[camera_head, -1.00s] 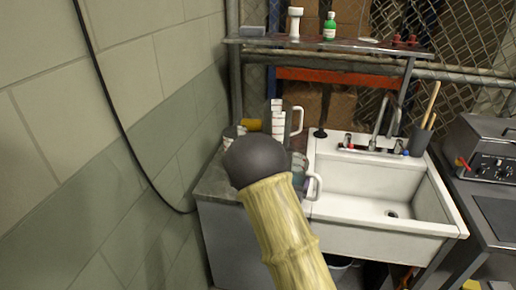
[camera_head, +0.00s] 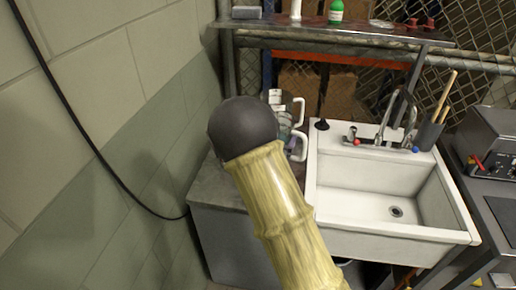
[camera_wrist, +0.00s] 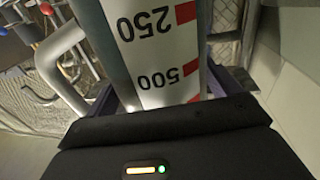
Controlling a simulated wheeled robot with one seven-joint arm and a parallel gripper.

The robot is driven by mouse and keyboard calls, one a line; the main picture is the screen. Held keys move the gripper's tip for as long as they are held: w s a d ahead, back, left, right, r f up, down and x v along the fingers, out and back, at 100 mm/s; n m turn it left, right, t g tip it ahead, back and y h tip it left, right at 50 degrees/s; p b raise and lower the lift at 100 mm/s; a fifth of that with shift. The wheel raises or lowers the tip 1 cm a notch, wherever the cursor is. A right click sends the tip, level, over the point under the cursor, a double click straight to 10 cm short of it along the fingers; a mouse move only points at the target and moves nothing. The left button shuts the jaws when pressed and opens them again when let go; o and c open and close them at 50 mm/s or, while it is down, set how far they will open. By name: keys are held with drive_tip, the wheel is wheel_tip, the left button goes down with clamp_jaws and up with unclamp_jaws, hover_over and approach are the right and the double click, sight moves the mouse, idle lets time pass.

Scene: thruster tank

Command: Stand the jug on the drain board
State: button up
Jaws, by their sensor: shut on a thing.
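In the wrist view my gripper (camera_wrist: 163,98) is shut on a clear jug (camera_wrist: 150,50) with a white scale, red marks and the numbers 250 and 500. Its pale handle (camera_wrist: 62,55) sticks out to the left. In the head view the held jug (camera_head: 284,127) shows only partly past my arm, its white handle (camera_head: 301,148) toward the sink. The grey drain board (camera_head: 210,189) lies left of the sink. I cannot tell whether the jug's base touches it. My arm hides the gripper in this view.
Another jug with a white handle (camera_head: 299,110) stands just behind the held one. A white sink (camera_head: 350,203) with a tap (camera_head: 387,118) is at right, a black plunger-like item (camera_head: 321,124) at its back corner. A block wall (camera_head: 115,110) bounds the left; a shelf (camera_head: 340,35) hangs above.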

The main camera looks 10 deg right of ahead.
drive_tip(key=shift+s+f, duration=0.1)
drive_tip(key=shift+f+p, duration=0.35)
drive_tip(key=shift+f, duration=2.4)
drive_tip(key=shift+f, duration=2.1)
drive_tip(key=shift+f, duration=0.1)
drive_tip(key=o, duration=1.2)
drive_tip(key=shift+f, duration=0.1)
drive_tip(key=shift+c, duration=0.2)
drive_tip(key=shift+o, duration=0.8)
